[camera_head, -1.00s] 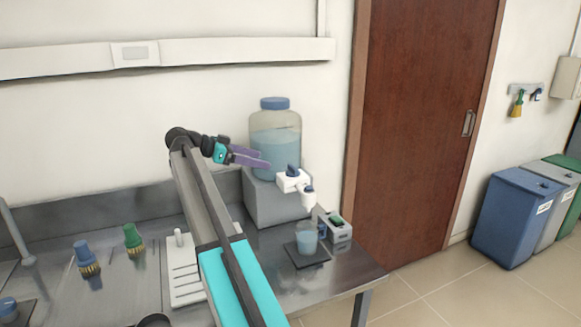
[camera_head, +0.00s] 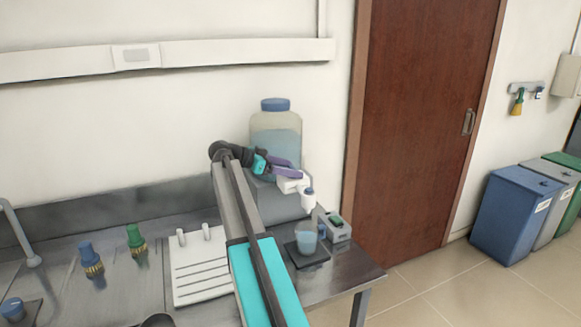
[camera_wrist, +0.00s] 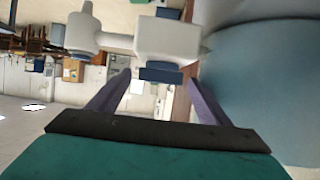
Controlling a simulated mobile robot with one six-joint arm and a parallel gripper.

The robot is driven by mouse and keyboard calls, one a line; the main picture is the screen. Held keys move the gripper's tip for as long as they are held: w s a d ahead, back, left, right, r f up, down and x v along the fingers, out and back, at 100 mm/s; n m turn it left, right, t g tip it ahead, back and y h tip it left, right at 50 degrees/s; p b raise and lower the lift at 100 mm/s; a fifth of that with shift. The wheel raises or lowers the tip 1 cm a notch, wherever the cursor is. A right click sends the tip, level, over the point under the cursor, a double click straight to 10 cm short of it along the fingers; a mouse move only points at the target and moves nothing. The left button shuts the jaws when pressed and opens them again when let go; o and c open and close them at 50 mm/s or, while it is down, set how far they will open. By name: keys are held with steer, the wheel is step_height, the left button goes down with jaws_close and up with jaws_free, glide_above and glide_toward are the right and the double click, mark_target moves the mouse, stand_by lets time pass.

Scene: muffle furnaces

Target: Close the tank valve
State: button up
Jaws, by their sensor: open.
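The tank (camera_head: 275,135), a clear bottle with a blue cap and bluish liquid, stands on a grey block at the back of the bench. Its white valve (camera_head: 290,184) sticks out low at the front right, with a spout pointing down. My gripper (camera_head: 292,172) is at the valve, its purple fingers over the valve's top in the head view. In the wrist view my gripper (camera_wrist: 157,95) is open, with the blue valve handle (camera_wrist: 160,74) just beyond and between the fingertips. The white valve body (camera_wrist: 165,40) shows behind it. I cannot tell whether the fingers touch the handle.
A white rack (camera_head: 195,268) and two brushes stand to the left.

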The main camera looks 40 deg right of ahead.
steer(key=shift+s+d+f, duration=0.1)
steer(key=shift+d, duration=0.1)
steer(key=c, duration=1)
steer(key=shift+c, duration=0.2)
